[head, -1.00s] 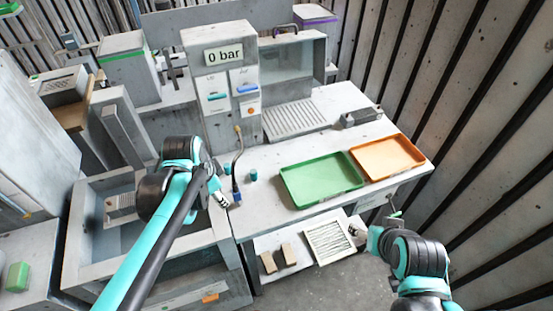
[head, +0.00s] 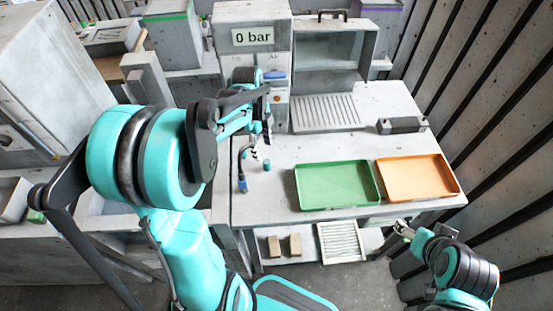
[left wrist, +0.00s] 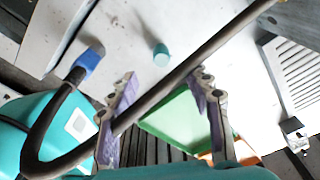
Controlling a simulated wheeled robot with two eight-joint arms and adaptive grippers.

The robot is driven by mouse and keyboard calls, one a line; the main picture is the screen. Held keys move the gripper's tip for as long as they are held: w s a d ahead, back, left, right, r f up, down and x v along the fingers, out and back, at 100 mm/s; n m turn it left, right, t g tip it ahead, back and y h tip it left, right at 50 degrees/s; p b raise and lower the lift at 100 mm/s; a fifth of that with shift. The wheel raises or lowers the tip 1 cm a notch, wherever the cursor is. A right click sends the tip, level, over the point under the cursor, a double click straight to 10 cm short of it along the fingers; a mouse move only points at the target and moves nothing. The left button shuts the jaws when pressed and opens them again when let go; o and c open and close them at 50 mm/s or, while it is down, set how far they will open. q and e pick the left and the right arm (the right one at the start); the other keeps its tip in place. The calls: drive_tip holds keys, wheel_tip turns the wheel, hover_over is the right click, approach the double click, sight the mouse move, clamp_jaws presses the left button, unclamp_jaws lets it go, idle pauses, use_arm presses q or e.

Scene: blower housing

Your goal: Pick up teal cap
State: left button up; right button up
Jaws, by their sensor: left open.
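The teal cap (head: 267,165) stands on the white worktop, left of the green tray. In the left wrist view the teal cap (left wrist: 161,54) lies beyond my fingertips, on the bare worktop. My left gripper (head: 262,150) is just behind and beside the cap in the head view, apart from it. In the left wrist view the left gripper (left wrist: 165,95) has its two fingers spread with nothing held. A dark hose (left wrist: 190,65) crosses the view between the fingers. My right gripper (head: 403,230) is low at the right, too small to tell its state.
The hose's blue end (head: 243,184) stands left of the cap. The green tray (head: 297,190) and orange tray (head: 458,190) lie to the right. The cabinet reading 0 bar (head: 240,18) stands behind. A grey block (head: 402,125) sits at the back right.

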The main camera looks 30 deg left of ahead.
sight(267, 161)
use_arm(q)
drive_tip(key=shift+w+a+f+m, duration=0.1)
drive_tip(key=shift+w+f+m, duration=0.15)
drive_tip(key=shift+m, duration=0.05)
drive_tip(key=f, duration=0.1)
drive_tip(key=f+b, duration=0.1)
drive_tip(key=f, duration=0.1)
drive_tip(key=shift+s+d+f, duration=0.1)
drive_tip(key=shift+d, duration=0.15)
drive_tip(key=f+b, duration=0.1)
drive_tip(key=f, duration=0.1)
drive_tip(key=d+f+b, duration=0.1)
drive_tip(key=f, duration=0.1)
drive_tip(key=shift+f, duration=0.2)
drive_tip(key=c, duration=1)
